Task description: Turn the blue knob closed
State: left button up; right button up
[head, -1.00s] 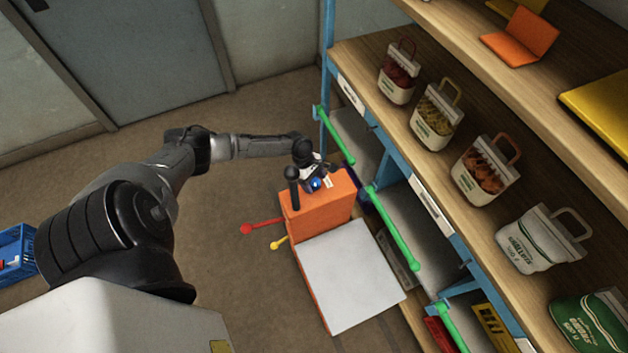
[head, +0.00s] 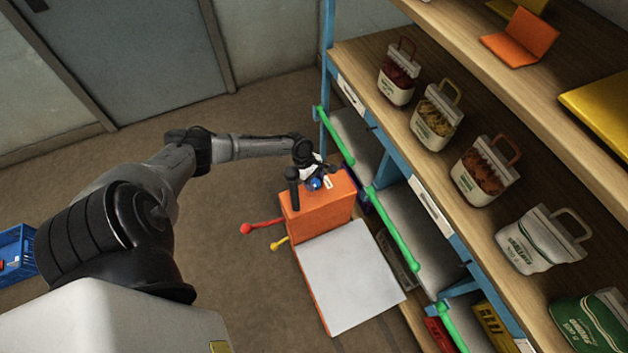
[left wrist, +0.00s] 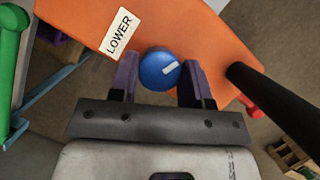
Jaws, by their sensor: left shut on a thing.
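The blue knob (left wrist: 160,70) has a white mark on its face and sits on top of an orange machine (head: 325,212). It also shows in the head view (head: 316,183). My left gripper (left wrist: 158,78) is shut on the knob, one finger on each side of it. In the left wrist view the white mark slants, its right end higher. A label reading "LOWER" (left wrist: 118,36) is beside the knob. My right gripper is out of view.
A black post (head: 293,190) rises from the machine beside my gripper. Red (head: 262,225) and yellow (head: 279,243) levers stick out on its left. A white platform (head: 350,275) is in front. Shelves with sacks (head: 486,170) and green rails (head: 392,228) stand close on the right.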

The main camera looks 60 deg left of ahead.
pick_arm(q)
jog(key=m+g, duration=0.1)
jog(key=m, duration=0.2)
jog(key=shift+w+r+h, duration=0.1)
jog(key=shift+h, duration=0.2)
jog(key=m+g+p, duration=0.1)
jog(key=m, duration=0.3)
jog(key=shift+g, duration=0.4)
jog(key=m, duration=0.2)
jog(key=m+g+y, duration=0.1)
jog(key=m, duration=0.2)
jog(key=shift+w+g, duration=0.1)
jog(key=shift+g, duration=0.2)
jog(key=shift+m+g, duration=0.3)
jog(key=shift+m, duration=0.6)
jog(key=shift+y, duration=0.3)
jog(key=shift+m, duration=0.3)
